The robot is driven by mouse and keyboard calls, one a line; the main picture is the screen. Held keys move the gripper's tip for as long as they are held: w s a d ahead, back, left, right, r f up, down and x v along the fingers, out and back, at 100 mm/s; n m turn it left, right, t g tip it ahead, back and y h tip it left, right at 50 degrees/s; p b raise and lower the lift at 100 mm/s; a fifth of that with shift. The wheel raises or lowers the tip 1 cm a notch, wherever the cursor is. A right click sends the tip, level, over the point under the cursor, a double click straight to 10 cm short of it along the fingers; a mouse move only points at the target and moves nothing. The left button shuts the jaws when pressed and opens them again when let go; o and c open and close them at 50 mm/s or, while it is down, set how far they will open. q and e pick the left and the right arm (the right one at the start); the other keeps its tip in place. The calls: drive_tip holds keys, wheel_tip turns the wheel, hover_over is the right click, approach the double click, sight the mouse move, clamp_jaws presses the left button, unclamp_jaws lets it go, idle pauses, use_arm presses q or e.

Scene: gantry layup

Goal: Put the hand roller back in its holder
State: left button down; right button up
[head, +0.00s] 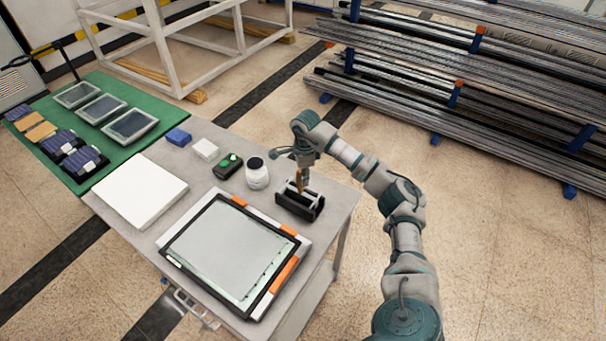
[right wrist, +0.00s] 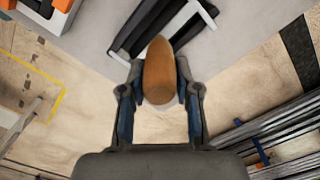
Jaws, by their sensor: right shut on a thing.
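The hand roller's brown wooden handle (right wrist: 159,72) is between the two fingers of my right gripper (right wrist: 159,88), which is shut on it. In the head view my right gripper (head: 303,172) points down over the holder, with the handle (head: 299,183) below it. The black holder (head: 314,212) stands at the table's right corner; it also shows in the right wrist view (right wrist: 128,38), beyond the handle. A pale bar crosses it there. The roller's lower part is at the holder, but I cannot tell whether it rests in it. My left gripper is not in view.
A white jar (head: 257,175), a green-and-black device (head: 228,166) and a framed panel (head: 232,252) are on the grey table (head: 335,197), left of the holder. A white slab (head: 140,191) lies farther left. Metal bar racks (head: 450,95) stand behind.

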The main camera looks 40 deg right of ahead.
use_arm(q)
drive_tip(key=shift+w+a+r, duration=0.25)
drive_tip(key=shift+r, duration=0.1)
use_arm(e)
drive_tip(key=shift+a, duration=0.35)
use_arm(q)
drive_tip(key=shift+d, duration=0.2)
use_arm(e)
drive_tip(key=shift+d+f, duration=0.15)
drive_tip(key=shift+d, duration=0.05)
drive_tip(key=shift+d+f, duration=0.15)
drive_tip(key=shift+f, duration=0.05)
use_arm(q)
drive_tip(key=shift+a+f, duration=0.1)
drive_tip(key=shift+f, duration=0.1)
use_arm(e)
drive_tip(key=shift+a+f, duration=0.25)
drive_tip(key=o, duration=1.1)
drive_tip(key=shift+c, duration=0.2)
drive_tip(key=shift+o, duration=0.2)
drive_tip(key=shift+d, duration=0.1)
